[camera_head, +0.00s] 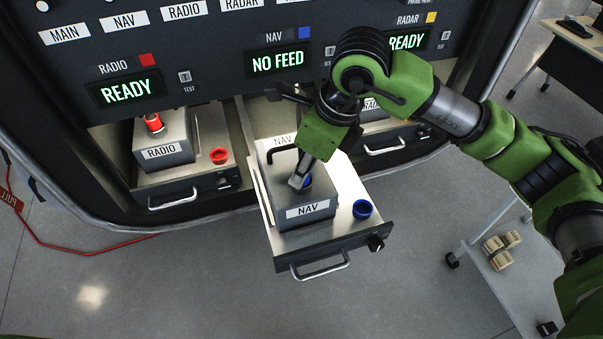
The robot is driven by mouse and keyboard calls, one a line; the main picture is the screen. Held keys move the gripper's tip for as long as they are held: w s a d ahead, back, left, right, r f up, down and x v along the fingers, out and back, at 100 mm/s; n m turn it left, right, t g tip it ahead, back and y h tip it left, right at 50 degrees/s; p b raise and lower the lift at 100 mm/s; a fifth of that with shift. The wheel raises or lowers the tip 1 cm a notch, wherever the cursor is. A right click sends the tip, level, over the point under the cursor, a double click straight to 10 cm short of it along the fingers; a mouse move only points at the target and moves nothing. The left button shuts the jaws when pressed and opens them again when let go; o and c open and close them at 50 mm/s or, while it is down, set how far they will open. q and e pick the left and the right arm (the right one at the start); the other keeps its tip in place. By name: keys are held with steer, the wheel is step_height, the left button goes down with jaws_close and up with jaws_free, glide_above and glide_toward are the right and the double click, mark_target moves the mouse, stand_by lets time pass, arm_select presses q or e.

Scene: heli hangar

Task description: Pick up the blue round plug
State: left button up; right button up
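A second blue round piece (362,209), ring-like with a dark centre, sits on the pulled-out NAV tray (345,233) to the right of the box. My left gripper is not in view.
The NAV display (278,61) reads NO FEED; the RADIO (128,89) and RADAR displays read READY. The RADIO tray at left holds a box with a red plug (153,123) and a red ring (219,156).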

jaws_close()
steer(key=shift+r, duration=0.1)
